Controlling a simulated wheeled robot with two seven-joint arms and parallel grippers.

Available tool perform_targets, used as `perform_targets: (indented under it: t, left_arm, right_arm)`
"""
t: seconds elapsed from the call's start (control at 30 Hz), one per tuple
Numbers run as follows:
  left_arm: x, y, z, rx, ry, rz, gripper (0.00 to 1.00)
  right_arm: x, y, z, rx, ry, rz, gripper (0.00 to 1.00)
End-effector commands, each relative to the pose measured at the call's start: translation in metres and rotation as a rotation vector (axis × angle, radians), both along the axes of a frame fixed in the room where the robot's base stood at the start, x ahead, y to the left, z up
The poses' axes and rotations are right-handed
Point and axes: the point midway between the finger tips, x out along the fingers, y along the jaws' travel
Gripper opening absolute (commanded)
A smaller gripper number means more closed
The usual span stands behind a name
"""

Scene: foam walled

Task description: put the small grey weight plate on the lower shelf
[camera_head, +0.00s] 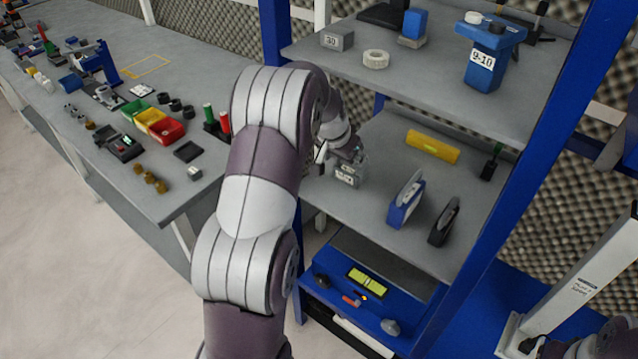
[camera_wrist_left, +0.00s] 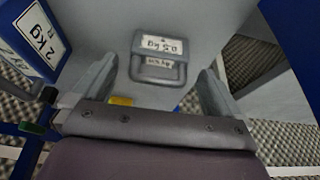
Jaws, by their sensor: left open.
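The small grey weight plate, labelled 0.5 kg, (camera_wrist_left: 160,58) sits between the fingertips of my left gripper (camera_wrist_left: 157,72) in the left wrist view. The fingers are open with a gap on each side of it. In the head view, the grey plate (camera_head: 347,172) appears to rest on the lower shelf (camera_head: 385,228), near its left edge. My left gripper (camera_head: 345,152) is right above it, partly hidden by my arm. My right gripper does not show clearly.
A blue plate (camera_head: 406,205) and a black one (camera_head: 444,222) stand to the right on the lower shelf, with a yellow level (camera_head: 432,146) behind. The upper shelf (camera_head: 432,85) overhangs the back. A blue post (camera_head: 530,150) bounds the right side.

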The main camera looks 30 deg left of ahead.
Motion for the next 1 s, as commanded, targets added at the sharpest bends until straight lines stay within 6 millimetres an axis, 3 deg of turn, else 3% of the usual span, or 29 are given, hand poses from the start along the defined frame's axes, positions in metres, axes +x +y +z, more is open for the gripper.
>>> perform_targets:
  t: [0.3, 0.53, 0.57, 0.67, 0.7, 0.8, 0.9, 1.0]
  left_arm:
    - [-0.088, 0.008, 0.002, 0.001, -0.002, 0.004, 1.00]
    - [-0.121, 0.005, 0.003, -0.002, 0.006, 0.000, 1.00]
    - [-0.125, -0.004, 0.001, -0.007, 0.020, 0.000, 1.00]
    - [-0.157, -0.065, -0.013, -0.025, 0.118, 0.004, 1.00]
    - [-0.176, -0.090, -0.019, -0.024, 0.161, 0.010, 1.00]
    - [-0.220, -0.131, -0.032, -0.003, 0.234, 0.027, 1.00]
    - [-0.246, -0.146, -0.038, 0.012, 0.266, 0.044, 1.00]
    - [-0.252, -0.148, -0.040, 0.014, 0.273, 0.053, 1.00]
  right_arm:
    - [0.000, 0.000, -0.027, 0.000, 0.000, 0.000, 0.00]
    - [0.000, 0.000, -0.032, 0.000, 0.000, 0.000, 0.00]
    - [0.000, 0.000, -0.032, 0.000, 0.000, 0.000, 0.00]
    - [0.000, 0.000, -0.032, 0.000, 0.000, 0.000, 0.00]
    - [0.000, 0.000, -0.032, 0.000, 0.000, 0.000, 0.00]
    - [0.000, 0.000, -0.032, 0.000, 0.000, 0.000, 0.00]
    - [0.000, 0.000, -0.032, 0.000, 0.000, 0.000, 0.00]
    - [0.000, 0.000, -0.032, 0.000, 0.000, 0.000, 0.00]
